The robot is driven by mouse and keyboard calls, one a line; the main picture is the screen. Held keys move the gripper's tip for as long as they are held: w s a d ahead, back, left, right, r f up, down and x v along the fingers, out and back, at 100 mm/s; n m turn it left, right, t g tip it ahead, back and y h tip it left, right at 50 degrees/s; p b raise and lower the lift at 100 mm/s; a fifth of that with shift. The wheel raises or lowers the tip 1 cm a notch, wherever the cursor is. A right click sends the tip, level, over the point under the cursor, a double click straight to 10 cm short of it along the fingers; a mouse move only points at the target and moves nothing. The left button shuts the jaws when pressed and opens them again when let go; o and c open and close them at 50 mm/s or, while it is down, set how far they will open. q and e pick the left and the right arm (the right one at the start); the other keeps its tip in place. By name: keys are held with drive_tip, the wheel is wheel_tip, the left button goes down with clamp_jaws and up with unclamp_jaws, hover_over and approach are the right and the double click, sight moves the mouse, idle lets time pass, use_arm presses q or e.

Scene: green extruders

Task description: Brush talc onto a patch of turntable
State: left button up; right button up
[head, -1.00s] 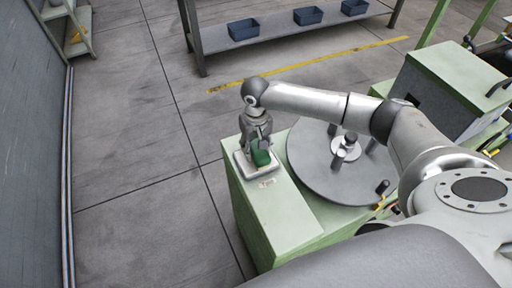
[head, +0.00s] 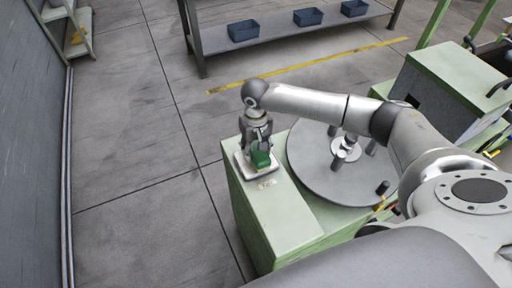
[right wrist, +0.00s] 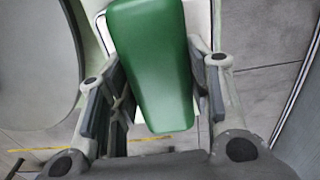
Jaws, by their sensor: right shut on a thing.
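The turntable (head: 312,178) is a round grey disc on the green machine top, with a hub and short posts on it. Left of it stands a small white tray (head: 243,165). My right gripper (head: 260,150) is over this tray, pointing down, and is shut on a green block-like handle (head: 262,159). In the right wrist view the green handle (right wrist: 152,65) lies between the two fingers, its near end tilted toward the camera. Its lower end and any bristles are hidden, and I cannot make out the talc. My left gripper is not in view.
A green machine body (head: 285,222) carries the turntable and tray. A green box-shaped unit (head: 455,75) stands at the right. A grey bench (head: 285,45) with blue bins (head: 308,16) is at the back. The floor to the left is clear.

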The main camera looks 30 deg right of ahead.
sight(256, 147)
drive_tip(key=shift+f, duration=0.4)
idle(0.4)
drive_tip(key=shift+s+f+p, duration=0.1)
drive_tip(key=shift+f+p, duration=0.05)
drive_tip(key=shift+p, duration=0.25)
idle(1.9)
wheel_tip(256, 147, up, 7)
drive_tip(key=p, duration=0.8)
drive_tip(key=shift+r+p, duration=0.2)
drive_tip(key=shift+p, duration=0.15)
drive_tip(key=shift+f, duration=0.1)
idle(0.4)
